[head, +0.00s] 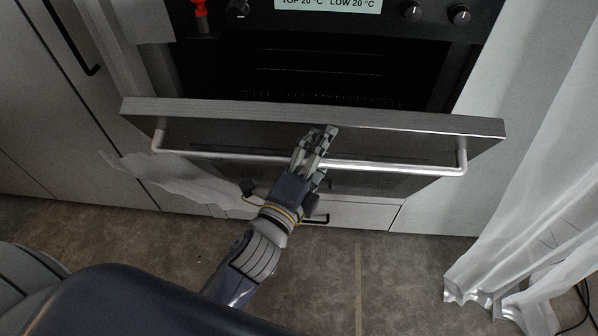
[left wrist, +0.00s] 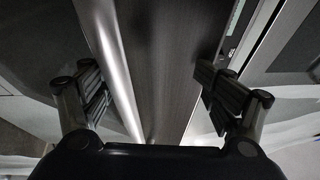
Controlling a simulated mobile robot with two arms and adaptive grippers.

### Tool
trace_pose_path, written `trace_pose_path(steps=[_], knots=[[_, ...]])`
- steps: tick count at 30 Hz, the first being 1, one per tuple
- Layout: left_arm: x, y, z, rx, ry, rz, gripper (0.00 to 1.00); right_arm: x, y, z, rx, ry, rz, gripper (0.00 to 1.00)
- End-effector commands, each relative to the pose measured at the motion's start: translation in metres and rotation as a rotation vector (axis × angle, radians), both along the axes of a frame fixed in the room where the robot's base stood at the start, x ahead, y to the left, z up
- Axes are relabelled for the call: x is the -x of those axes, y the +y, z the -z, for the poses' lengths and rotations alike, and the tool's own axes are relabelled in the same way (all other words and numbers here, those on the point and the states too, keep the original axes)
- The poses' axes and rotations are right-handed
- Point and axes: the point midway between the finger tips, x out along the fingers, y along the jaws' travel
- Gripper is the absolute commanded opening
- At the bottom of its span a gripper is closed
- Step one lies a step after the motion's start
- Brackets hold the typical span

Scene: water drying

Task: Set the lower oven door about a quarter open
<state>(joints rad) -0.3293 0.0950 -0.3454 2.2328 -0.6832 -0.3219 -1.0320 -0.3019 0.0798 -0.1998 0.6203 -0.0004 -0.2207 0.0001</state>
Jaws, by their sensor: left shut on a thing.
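The lower oven door (head: 400,122) is tilted partly open at its top, and the dark oven cavity with wire racks (head: 320,98) shows behind it. A silver bar handle (head: 390,166) runs across its front and also shows in the left wrist view (left wrist: 112,65). My left gripper (head: 316,143) reaches up from below to the middle of the door and is shut on it at the handle. In the left wrist view its two fingers (left wrist: 153,88) stand on either side of the handle and door panel. The exact finger contact is hard to make out. My right gripper is not in view.
A control panel with a display (head: 328,5) and knobs (head: 460,15) is above the door. A drawer (head: 350,215) lies below it. Pale translucent sheets (head: 535,220) hang at the right, with another (head: 175,178) at the left. The tiled floor (head: 410,280) in front shows bare.

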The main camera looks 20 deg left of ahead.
Motion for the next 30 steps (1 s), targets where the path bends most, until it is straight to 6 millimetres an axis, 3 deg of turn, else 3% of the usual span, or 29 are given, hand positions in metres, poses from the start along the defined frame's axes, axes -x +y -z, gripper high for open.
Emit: trace_pose_path(steps=[1,21,22,24,30], knots=[[0.005,0.000,-0.017,0.000,-0.039,0.005,0.60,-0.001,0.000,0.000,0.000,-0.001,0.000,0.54],[0.050,0.008,-0.009,-0.002,-0.041,0.005,0.53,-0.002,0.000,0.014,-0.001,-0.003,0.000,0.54],[0.052,0.008,-0.009,-0.003,-0.040,0.004,0.51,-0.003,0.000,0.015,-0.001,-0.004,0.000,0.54],[0.057,0.009,-0.008,-0.001,-0.038,0.005,0.38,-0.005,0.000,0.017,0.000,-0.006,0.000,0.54],[0.071,0.012,-0.001,0.001,-0.029,0.003,0.38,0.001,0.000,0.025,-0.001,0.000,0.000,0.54]])
